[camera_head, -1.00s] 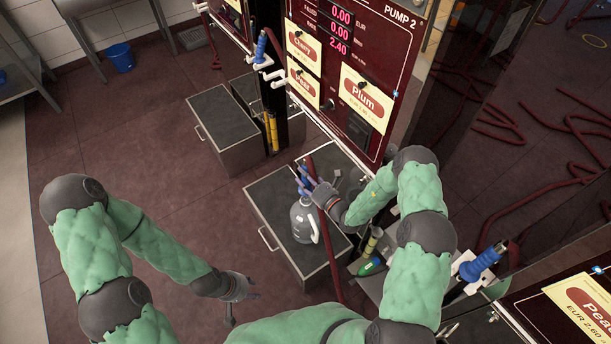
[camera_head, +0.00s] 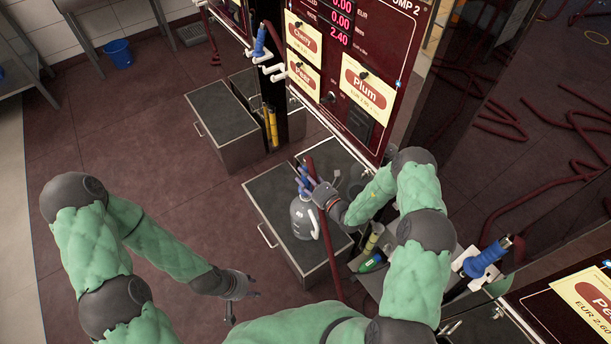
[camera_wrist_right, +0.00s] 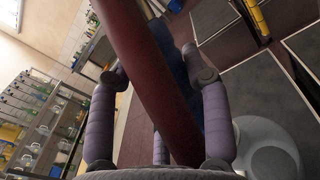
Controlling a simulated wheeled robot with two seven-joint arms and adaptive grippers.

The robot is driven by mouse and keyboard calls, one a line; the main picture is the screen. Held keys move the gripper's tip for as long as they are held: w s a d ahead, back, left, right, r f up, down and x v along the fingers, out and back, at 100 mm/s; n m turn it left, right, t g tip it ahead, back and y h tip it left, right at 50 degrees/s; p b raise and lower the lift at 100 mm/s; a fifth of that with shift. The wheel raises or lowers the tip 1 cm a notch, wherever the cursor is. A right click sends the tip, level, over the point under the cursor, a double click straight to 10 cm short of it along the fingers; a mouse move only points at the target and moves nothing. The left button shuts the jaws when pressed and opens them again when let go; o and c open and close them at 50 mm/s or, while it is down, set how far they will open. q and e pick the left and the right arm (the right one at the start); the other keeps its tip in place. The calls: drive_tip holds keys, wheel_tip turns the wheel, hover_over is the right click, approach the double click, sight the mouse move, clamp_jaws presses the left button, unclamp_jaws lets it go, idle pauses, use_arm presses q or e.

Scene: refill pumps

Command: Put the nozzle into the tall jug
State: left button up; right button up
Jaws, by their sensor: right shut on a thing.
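The tall jug (camera_head: 303,222), grey and translucent with a white handle, stands upright on a dark-topped box below the Plum sign. It also shows at the lower right of the right wrist view (camera_wrist_right: 268,152). My right gripper (camera_head: 316,190) is shut on the blue nozzle (camera_head: 303,176), at the jug's top. In the right wrist view, the dark red hose (camera_wrist_right: 150,75) crosses between the fingers and hides much of the nozzle (camera_wrist_right: 185,75). The spout is hidden, so I cannot tell whether it is inside the neck. My left gripper (camera_head: 249,285) is open and empty, low over the floor.
The pump panel (camera_head: 350,80) rises behind the jug. Another dark box (camera_head: 222,112) stands further back. A second blue nozzle (camera_head: 487,256) hangs at the right, and a green-labelled bottle (camera_head: 372,263) stands right of the jug.

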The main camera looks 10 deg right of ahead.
drive_tip(key=shift+f+b, duration=0.7)
drive_tip(key=shift+f, duration=0.35)
drive_tip(key=o, duration=1.4)
wheel_tip(320, 180, up, 13)
drive_tip(key=p, duration=1)
drive_tip(key=shift+m+t+h, duration=0.3)
drive_tip(key=shift+m+h, duration=0.1)
drive_tip(key=shift+h, duration=0.3)
drive_tip(key=shift+s+d+r+p, duration=0.3)
drive_tip(key=shift+s+r, duration=0.2)
drive_tip(key=shift+r, duration=2.5)
drive_tip(key=shift+s+d+r+p, duration=0.3)
drive_tip(key=shift+s+r, duration=0.2)
drive_tip(key=shift+r, duration=2.45)
drive_tip(key=shift+s+d+r+p, duration=0.3)
drive_tip(key=shift+s+r, duration=0.2)
drive_tip(key=shift+r, duration=2.5)
